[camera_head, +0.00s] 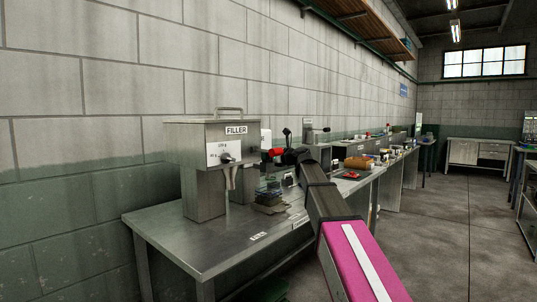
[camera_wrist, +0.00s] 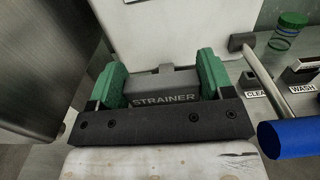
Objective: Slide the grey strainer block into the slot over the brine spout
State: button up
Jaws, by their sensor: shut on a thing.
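The grey strainer block (camera_wrist: 165,84), with STRAINER printed on its face, sits between the green fingers of my gripper (camera_wrist: 160,73) in the wrist view. The gripper is shut on it. In the head view the steel filler (camera_head: 203,141) stands on a steel table (camera_head: 213,248) against the wall. Its pale spout (camera_head: 231,178) hangs below the front panel, to the left of the end of my arm. I cannot clearly make out the slot over the spout. The block and fingers are too small and covered to tell in the head view.
In the wrist view a blue handle (camera_wrist: 291,138) and a green-lidded jar (camera_wrist: 288,31) are at right, near CLEAN and WASH labels. A steel wall (camera_wrist: 45,55) is close at left. The table's front left is clear. More cluttered benches (camera_head: 357,160) run along the wall.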

jog(key=o, duration=0.9)
jog(key=shift+o, duration=0.2)
jog(key=v, duration=1)
jog(key=shift+s+d, duration=0.3)
